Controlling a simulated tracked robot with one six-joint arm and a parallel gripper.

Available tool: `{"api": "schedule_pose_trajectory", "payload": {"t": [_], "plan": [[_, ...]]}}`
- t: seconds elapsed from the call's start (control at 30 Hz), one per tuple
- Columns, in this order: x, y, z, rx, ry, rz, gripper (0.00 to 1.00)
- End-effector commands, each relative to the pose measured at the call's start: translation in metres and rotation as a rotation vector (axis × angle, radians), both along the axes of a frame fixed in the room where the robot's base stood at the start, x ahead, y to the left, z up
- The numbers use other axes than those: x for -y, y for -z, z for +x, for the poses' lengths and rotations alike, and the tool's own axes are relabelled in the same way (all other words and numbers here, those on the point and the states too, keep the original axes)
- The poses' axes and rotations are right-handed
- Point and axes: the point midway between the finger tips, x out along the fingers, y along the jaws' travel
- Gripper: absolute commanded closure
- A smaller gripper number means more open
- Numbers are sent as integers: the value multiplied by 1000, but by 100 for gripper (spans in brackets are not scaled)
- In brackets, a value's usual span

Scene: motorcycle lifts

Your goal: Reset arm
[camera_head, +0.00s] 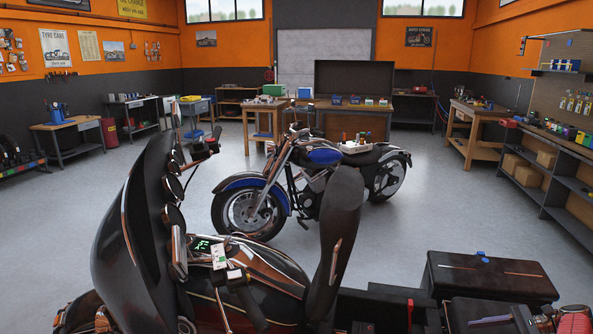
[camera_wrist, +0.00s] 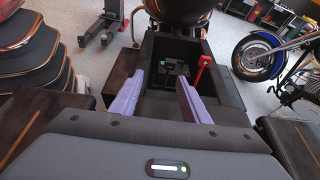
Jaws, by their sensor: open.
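My gripper (camera_wrist: 161,82) shows in the wrist view, its two lavender fingers spread apart with nothing between them. They point at an open dark compartment (camera_wrist: 150,50). Inside it, beyond the fingertips, are a dark part with a small green light (camera_wrist: 170,68) and a red part (camera_wrist: 202,68). I cannot make out what these parts are, or how far the fingertips are from them.
A large dark motorcycle (camera_head: 270,265) fills the near foreground, with a green-lit display on it. A blue and black motorcycle (camera_head: 322,157) stands behind, bearing a white tray (camera_head: 357,148). A dark case (camera_head: 490,276) is at the lower right. Open floor (camera_head: 450,205) lies beyond, with workbenches along the walls.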

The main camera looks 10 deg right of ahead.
Motion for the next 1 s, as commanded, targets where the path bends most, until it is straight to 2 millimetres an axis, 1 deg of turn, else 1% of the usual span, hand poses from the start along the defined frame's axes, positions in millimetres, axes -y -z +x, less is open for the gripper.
{"api": "schedule_pose_trajectory", "payload": {"t": [0.33,0.57,0.67,0.77,1.0], "plan": [[-10,-17,16,3,-24,-41,58],[-21,-37,32,11,-50,-88,58],[-29,-49,40,14,-67,-117,58],[-40,-65,51,21,-89,-156,58],[-75,-109,74,45,-157,-268,58]]}}
